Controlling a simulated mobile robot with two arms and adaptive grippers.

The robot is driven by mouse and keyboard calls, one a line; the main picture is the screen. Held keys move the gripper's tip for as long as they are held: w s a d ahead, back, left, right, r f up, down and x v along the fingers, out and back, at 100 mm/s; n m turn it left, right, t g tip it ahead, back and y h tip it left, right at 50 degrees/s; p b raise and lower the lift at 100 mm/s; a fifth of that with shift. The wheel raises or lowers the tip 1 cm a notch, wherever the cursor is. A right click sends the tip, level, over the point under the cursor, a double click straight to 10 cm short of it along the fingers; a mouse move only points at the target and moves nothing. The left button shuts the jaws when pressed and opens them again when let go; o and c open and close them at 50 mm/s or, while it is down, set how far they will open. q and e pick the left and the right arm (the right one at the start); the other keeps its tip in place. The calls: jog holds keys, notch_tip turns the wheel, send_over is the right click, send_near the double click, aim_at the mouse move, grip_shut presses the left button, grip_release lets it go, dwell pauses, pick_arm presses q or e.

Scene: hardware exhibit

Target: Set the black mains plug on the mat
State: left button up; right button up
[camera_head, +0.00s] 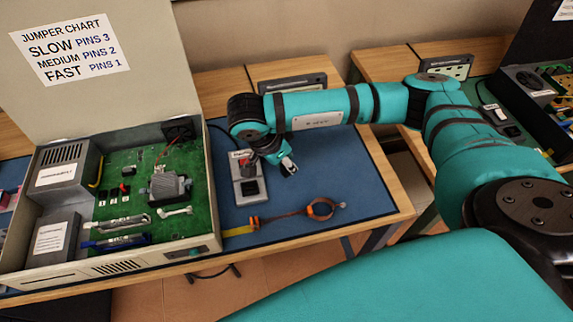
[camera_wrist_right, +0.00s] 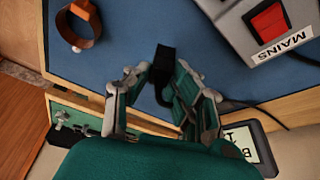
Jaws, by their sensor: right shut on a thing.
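The black mains plug (camera_wrist_right: 164,66) is between the fingertips of my right gripper (camera_wrist_right: 160,82) in the right wrist view. The gripper is shut on it, and a dark cord curves back from it between the fingers. The blue mat (camera_head: 285,232) covers the table and also fills much of the wrist view (camera_wrist_right: 125,30). In the head view my right gripper (camera_head: 284,163) points down over the mat, just right of the grey mains switch box (camera_head: 250,192). The plug is over the mat; I cannot tell whether it touches it. My left gripper is not in view.
An open computer case (camera_head: 100,263) with a green board stands left of the switch box. A brown wrist strap (camera_head: 285,214) lies along the mat's front. A grey panelled unit (camera_head: 292,83) stands at the back. The mat's right part is clear.

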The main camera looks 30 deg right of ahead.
aim_at(286, 169)
jog(key=shift+w+d+f, duration=0.2)
jog(key=shift+w, duration=0.1)
notch_tip(286, 169, down, 2)
jog(key=shift+f+p, duration=0.25)
jog(key=shift+p, duration=0.35)
jog(key=shift+f, duration=0.3)
jog(key=shift+f, duration=0.2)
jog(key=o, duration=0.9)
jog(key=shift+r, duration=0.1)
